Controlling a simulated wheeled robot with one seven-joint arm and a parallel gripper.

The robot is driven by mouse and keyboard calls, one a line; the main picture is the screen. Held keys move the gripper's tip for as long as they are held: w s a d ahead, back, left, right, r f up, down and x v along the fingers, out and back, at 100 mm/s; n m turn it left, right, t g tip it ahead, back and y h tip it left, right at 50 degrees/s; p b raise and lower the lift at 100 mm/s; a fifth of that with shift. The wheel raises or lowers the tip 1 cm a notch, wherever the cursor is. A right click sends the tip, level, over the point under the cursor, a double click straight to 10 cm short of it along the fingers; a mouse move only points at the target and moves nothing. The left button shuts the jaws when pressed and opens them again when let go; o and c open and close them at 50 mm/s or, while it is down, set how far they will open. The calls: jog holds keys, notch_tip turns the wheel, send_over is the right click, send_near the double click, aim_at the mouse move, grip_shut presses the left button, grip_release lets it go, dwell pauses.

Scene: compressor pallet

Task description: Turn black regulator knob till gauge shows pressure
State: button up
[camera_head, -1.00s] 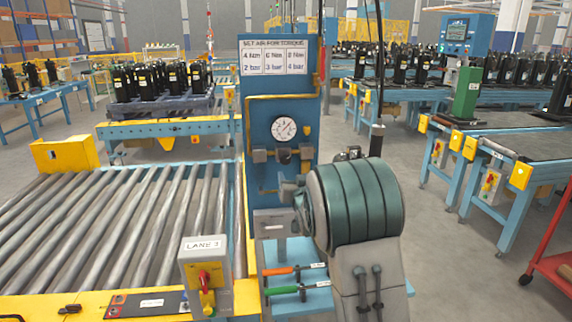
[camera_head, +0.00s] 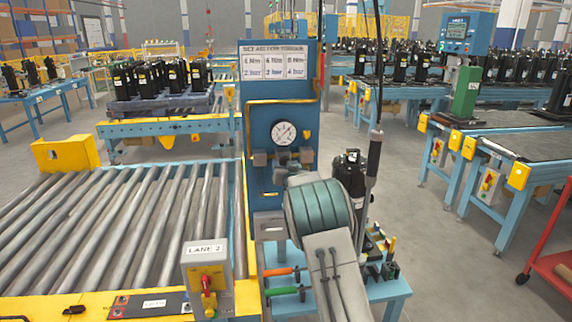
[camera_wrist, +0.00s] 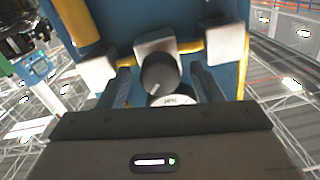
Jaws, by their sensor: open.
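The pressure gauge (camera_head: 284,133) is a white round dial on the blue panel (camera_head: 263,118). Its needle shows but the reading is too small to tell. The black regulator knob (camera_wrist: 160,73) shows in the wrist view with a pale mark on its face. My gripper (camera_wrist: 166,88) is open, with one finger on each side of the knob and gaps visible between. In the head view my arm hides the gripper and most of the knob. Part of the white gauge (camera_wrist: 173,100) shows beyond the knob in the wrist view.
A torque sign (camera_head: 278,65) tops the panel. A roller conveyor (camera_head: 120,215) with a LANE control box (camera_head: 207,277) lies left. Orange and green handled tools (camera_head: 285,291) are below the panel. A black compressor (camera_head: 350,175) stands to the right of my arm.

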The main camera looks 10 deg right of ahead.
jog(key=shift+w, duration=0.2)
jog(key=c, duration=1)
